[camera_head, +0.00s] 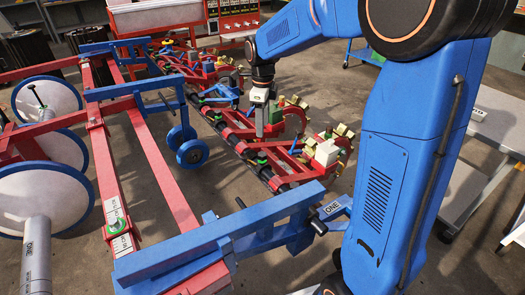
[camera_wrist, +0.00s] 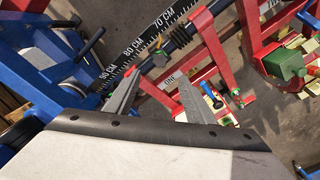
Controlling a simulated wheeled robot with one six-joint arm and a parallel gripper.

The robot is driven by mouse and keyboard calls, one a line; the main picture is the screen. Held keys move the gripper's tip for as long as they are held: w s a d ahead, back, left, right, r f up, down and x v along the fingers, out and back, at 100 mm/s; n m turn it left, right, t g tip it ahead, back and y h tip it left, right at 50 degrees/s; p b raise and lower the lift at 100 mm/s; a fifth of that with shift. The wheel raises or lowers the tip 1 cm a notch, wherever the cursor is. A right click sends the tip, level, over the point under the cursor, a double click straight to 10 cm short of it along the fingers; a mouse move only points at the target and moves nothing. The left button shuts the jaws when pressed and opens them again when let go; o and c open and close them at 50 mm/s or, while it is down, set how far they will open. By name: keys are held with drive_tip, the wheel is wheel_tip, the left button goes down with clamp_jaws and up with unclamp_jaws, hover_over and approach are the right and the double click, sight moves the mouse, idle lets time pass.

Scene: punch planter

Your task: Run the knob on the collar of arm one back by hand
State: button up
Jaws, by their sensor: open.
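My gripper (camera_head: 267,132) hangs low over the black toolbar (camera_head: 235,139) in the head view. In the wrist view my gripper (camera_wrist: 159,76) is open, its two fingers apart with nothing held between them. Just past the fingertips, a small dark collar block (camera_wrist: 160,58) sits by the toolbar (camera_wrist: 182,37). A white plate marked ONE (camera_wrist: 171,80) shows between the fingers on a red arm. A small red and green piece (camera_wrist: 130,71) lies close to the left fingertip. I cannot tell for sure which small part is the collar's knob; the fingers hide some of this area.
A red bar (camera_wrist: 212,45) and a blue-handled lever (camera_wrist: 208,92) stand near the right finger. Blue crossbeams (camera_head: 220,235) and red frame rails (camera_head: 160,165) surround the work area. Open floor (camera_head: 290,265) shows at the front.

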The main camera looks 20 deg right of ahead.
sight(263, 154)
wheel_tip(263, 154, down, 12)
drive_tip(key=shift+f, duration=0.25)
idle(0.4)
drive_tip(key=c, duration=1)
